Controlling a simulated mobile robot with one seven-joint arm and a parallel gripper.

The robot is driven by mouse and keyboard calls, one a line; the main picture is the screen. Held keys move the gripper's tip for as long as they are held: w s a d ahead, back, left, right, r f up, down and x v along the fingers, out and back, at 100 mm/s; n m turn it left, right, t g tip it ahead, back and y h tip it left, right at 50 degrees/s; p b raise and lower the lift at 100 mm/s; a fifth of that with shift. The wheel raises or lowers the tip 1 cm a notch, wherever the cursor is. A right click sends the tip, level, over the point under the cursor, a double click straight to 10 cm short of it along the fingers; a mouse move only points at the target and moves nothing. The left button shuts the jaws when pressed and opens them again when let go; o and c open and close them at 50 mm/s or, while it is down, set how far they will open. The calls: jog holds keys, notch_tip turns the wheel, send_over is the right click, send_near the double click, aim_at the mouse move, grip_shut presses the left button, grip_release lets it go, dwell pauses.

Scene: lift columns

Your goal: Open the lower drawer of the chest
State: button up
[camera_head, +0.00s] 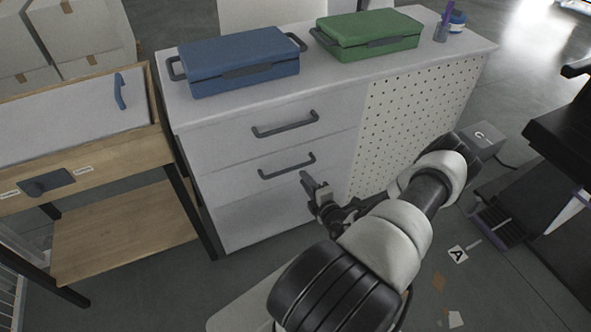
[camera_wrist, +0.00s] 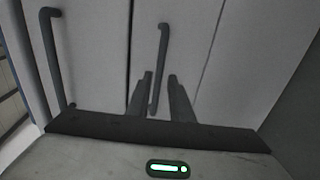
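The chest (camera_head: 240,218) is a grey-white cabinet with two handled drawers on its left front. The lower drawer (camera_head: 228,184) looks shut and has a dark bar handle (camera_head: 287,167). My gripper (camera_head: 315,184) is near that handle's right end in the head view. In the wrist view, my gripper (camera_wrist: 160,80) is open, one finger on each side of the lower handle (camera_wrist: 161,48) in the picture. I cannot tell whether the fingertips reach around the bar or stop short. The upper drawer's handle (camera_head: 285,124) also shows at left in the wrist view (camera_wrist: 51,50).
A blue case (camera_head: 240,62) and a green case (camera_head: 368,35) lie on the chest top. A wooden stand (camera_head: 120,228) is close at the left. A perforated panel (camera_head: 415,115) covers the chest's right front. Dark equipment (camera_head: 565,130) stands at the right.

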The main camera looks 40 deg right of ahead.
aim_at(296, 166)
jog(key=b+x, duration=0.1)
jog(key=x, duration=0.7)
jog(key=shift+w+f+b, duration=0.1)
jog(key=shift+w+b, duration=0.25)
jog(key=shift+w, duration=0.05)
grip_shut()
